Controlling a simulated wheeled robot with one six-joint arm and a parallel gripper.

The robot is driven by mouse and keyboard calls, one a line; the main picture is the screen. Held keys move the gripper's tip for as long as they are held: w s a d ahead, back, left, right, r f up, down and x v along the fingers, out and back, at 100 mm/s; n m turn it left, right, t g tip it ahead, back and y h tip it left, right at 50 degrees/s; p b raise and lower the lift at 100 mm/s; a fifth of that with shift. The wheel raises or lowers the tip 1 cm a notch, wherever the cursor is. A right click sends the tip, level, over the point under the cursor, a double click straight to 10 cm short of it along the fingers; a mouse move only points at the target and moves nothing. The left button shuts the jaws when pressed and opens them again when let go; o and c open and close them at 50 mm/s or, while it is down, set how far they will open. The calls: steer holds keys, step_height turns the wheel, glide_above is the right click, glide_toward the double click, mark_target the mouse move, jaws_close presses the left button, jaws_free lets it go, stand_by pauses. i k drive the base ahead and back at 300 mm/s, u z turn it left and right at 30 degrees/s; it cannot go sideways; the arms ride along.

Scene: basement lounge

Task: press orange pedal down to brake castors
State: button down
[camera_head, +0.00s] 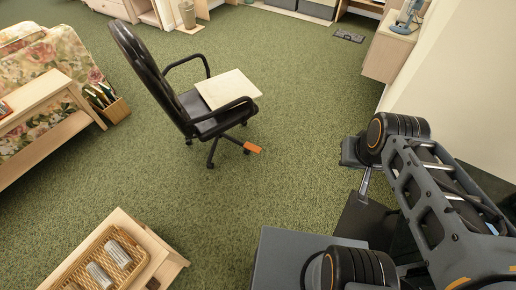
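The orange pedal (252,148) is a small flat tab at the right end of one leg of the black office chair (137,62). It sits low, just above the green carpet, and clear of other things. I cannot tell from here whether it is up or pressed down. The chair's wheeled base shows partly below its seat, with several dark castors (210,165). My arm is folded at the right, well away from the chair.
A pale board (227,89) lies across the chair's seat and armrest. A wooden table with a wicker tray (92,255) stands at the lower left. A floral sofa (45,60) and wooden bench (40,105) stand left. Carpet (290,135) between chair and arm is clear.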

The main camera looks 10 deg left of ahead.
mark_target(254, 148)
steer(key=i, duration=1.4)
steer(key=u, duration=1.4)
